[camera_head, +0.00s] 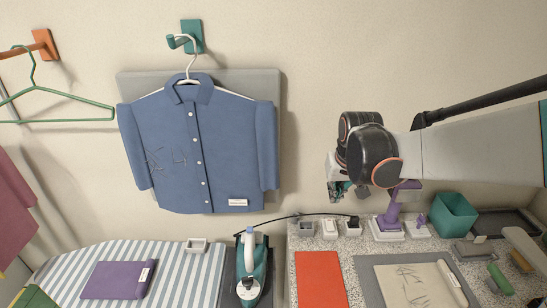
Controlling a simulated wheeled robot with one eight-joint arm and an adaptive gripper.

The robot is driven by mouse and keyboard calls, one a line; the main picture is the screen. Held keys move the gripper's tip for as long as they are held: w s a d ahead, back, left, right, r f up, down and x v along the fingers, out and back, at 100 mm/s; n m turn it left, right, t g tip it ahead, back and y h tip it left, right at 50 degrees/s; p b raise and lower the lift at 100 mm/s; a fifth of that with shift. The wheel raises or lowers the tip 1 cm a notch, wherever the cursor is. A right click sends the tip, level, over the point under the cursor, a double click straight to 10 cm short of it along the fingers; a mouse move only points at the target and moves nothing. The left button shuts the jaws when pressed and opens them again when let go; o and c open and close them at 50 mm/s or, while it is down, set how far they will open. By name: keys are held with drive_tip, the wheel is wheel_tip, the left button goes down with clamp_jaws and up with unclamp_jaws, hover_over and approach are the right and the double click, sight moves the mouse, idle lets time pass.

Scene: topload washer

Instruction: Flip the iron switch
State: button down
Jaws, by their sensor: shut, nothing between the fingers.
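The teal and white iron (250,268) stands near the right end of the striped ironing board. A black cord runs from it to a dark plug at a small white box (352,231) on the speckled counter. Left of that box are a white box with a pale top (328,230) and a white box with a grey top (305,229); I cannot tell which is the iron switch. My gripper (341,191) is shut and empty, pointing down above the counter near these boxes and apart from them. My wrist hides part of the fingers.
A purple stand (390,218) is close to the right of my gripper, with a teal bin (455,214) beyond it. A blue shirt (195,145) hangs on the wall at left. A red cloth (320,279) lies on the counter in front.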

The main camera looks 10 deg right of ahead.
sight(328, 220)
drive_tip(key=w+d+f+p, duration=0.1)
drive_tip(key=w+d+f, duration=0.1)
drive_tip(key=w, duration=0.3)
drive_tip(key=shift+w+d+f+g, duration=0.2)
drive_tip(key=shift+d+f+g, duration=0.1)
drive_tip(key=shift+d, duration=0.35)
drive_tip(key=shift+f, duration=0.1)
drive_tip(key=b+x, duration=0.1)
drive_tip(key=x, duration=0.3)
drive_tip(key=b+x, duration=0.1)
drive_tip(key=x, duration=0.4)
drive_tip(key=s+b+x, duration=0.1)
drive_tip(key=x, duration=0.3)
drive_tip(key=shift+a+f, duration=0.1)
drive_tip(key=shift+f, duration=0.4)
drive_tip(key=shift+w+f+m+g+b, duration=0.15)
drive_tip(key=shift+f+m+g+b, duration=0.15)
drive_tip(key=shift+f+g+b, duration=0.15)
drive_tip(key=shift+r, duration=0.1)
